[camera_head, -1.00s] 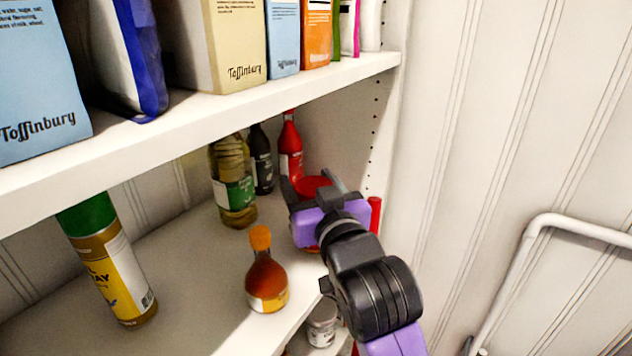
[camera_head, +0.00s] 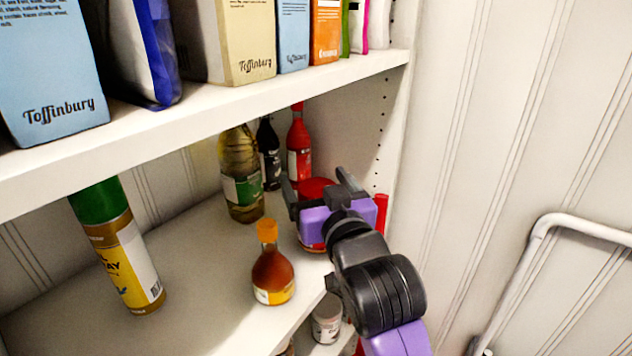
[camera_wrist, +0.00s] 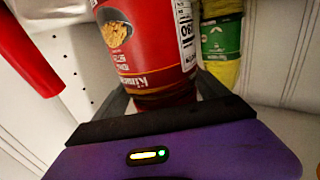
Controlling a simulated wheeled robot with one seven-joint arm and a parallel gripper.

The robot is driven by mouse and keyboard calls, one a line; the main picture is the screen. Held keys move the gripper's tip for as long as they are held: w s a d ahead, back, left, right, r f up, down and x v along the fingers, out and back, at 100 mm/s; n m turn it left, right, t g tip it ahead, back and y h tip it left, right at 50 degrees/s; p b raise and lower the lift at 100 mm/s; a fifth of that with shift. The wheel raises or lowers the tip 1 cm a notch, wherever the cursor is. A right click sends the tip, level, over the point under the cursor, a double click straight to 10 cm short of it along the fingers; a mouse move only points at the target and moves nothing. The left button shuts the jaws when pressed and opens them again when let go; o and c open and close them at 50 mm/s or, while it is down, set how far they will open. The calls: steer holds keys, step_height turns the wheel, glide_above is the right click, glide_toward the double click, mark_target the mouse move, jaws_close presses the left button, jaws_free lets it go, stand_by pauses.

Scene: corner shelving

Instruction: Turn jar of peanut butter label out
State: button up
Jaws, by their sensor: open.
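The red jar with a red lid (camera_head: 316,187) stands on the lower shelf near its right end, mostly hidden behind my gripper in the head view. In the wrist view the jar (camera_wrist: 150,45) shows a red label with a food picture, and a white printed panel toward its right side. Its text appears upside down in that picture. My gripper (camera_head: 314,178) is open, with one dark finger on each side of the jar. I cannot tell whether the fingers touch it.
An oil bottle (camera_head: 241,175), a dark bottle (camera_head: 268,155) and a red bottle (camera_head: 299,150) stand behind and left. An amber bottle (camera_head: 273,275) stands in front left, a spray can (camera_head: 120,250) farther left. The upper shelf (camera_head: 230,100) overhangs; the side wall (camera_head: 365,120) is close right.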

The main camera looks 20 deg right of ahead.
steer(key=shift+s+f, duration=0.2)
steer(key=s+b, duration=0.1)
steer(key=s, duration=0.5)
steer(key=shift+s+a+r+b, duration=0.1)
steer(key=shift+a+b, duration=0.05)
steer(key=shift+b, duration=0.15)
steer(key=s+a+r+n+t+y, duration=0.1)
steer(key=s+r+t, duration=0.2)
steer(key=r, duration=0.1)
steer(key=s+d+f+g, duration=0.2)
steer(key=s+f+g, duration=0.1)
steer(key=s+f, duration=1)
steer(key=s+d+f+g, duration=0.2)
steer(key=s+f, duration=1.2)
steer(key=s, duration=0.8)
steer(key=shift+s+f+m+g, duration=0.3)
steer(key=shift+s+g, duration=0.1)
steer(key=shift+g, duration=0.2)
